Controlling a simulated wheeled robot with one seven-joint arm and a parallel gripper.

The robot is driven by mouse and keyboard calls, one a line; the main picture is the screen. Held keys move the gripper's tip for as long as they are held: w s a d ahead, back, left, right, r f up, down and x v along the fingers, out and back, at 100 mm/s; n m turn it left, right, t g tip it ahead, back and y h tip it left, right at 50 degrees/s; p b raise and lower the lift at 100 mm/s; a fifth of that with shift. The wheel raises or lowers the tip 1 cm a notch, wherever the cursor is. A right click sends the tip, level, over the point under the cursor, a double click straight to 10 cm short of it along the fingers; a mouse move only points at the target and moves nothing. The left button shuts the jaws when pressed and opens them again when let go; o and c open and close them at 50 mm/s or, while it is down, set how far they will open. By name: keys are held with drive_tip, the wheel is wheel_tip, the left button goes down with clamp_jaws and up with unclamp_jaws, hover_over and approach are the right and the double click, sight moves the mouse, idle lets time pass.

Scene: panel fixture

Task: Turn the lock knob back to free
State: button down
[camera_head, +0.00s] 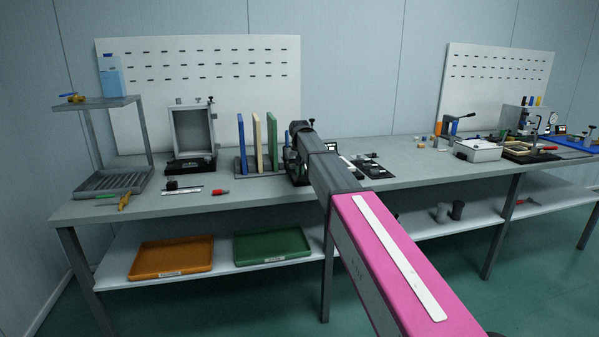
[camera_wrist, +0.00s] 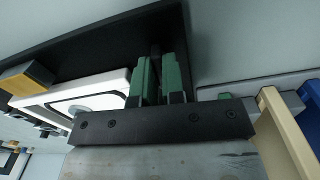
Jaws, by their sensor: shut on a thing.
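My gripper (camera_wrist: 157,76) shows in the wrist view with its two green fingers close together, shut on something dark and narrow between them. This fits the lock knob, but the fingers hide most of it and its turn angle cannot be read. Beside the fingers is a white panel fixture (camera_wrist: 117,86) with a dark-outlined face and a grey round part. A black base plate (camera_wrist: 90,48) lies behind it. In the head view my arm covers the gripper and most of this fixture; only a dark part of the fixture (camera_head: 294,170) shows left of the arm.
A rack holds upright boards, blue (camera_head: 241,143), cream (camera_head: 257,142) and green (camera_head: 272,142), close left of my arm. The cream board (camera_wrist: 286,122) also stands near my gripper in the wrist view. A grey frame fixture (camera_head: 193,136) stands farther left.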

drive_tip(key=shift+n, duration=0.6)
drive_tip(key=c, duration=1.2)
unclamp_jaws()
wheel_tip(320, 180, up, 11)
drive_tip(key=shift+f, duration=0.1)
drive_tip(key=shift+s, duration=0.1)
